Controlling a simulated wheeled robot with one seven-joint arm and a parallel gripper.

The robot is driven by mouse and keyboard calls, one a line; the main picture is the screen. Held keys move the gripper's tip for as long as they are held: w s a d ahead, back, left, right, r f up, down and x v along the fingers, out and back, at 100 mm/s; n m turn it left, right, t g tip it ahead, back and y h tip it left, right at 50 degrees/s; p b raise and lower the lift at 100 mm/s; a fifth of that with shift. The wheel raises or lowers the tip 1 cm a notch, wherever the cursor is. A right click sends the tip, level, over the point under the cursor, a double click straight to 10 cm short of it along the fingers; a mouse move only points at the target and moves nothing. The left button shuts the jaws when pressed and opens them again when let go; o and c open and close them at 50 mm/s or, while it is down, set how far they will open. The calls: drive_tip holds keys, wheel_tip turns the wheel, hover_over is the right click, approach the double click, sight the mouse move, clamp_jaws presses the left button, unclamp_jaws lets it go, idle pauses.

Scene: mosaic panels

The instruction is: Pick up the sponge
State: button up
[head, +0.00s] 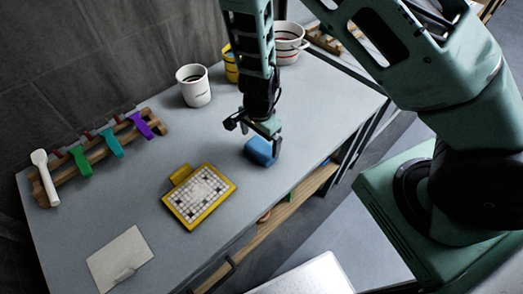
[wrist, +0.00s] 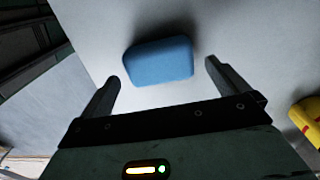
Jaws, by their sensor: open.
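The blue sponge (head: 261,151) lies on the grey table (head: 160,147) near its right edge in the head view. In the wrist view the sponge (wrist: 158,61) lies just beyond the fingertips, roughly centred between them. My gripper (head: 262,135) is above the sponge in the head view and partly covers it. In the wrist view my gripper (wrist: 162,70) has its two dark fingers wide apart with nothing between them. I cannot tell the exact height of the fingers over the table.
A yellow-framed mosaic panel (head: 200,196) lies left of the sponge. A white cup (head: 194,86) and other cups stand at the back. A wooden rack (head: 96,150) with coloured tools is at the left. A white sheet (head: 120,259) lies in front. The table edge is close to the sponge.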

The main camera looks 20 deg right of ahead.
sight(262, 147)
drive_tip(key=f, duration=0.4)
drive_tip(key=shift+d+f+b, duration=0.25)
drive_tip(key=shift+f+b, duration=0.1)
drive_tip(key=shift+f, duration=0.05)
drive_tip(key=c, duration=0.7)
wheel_tip(262, 147, up, 10)
drive_tip(key=shift+r+p, duration=0.1)
drive_tip(key=shift+p, duration=0.8)
drive_tip(key=shift+o, duration=0.4)
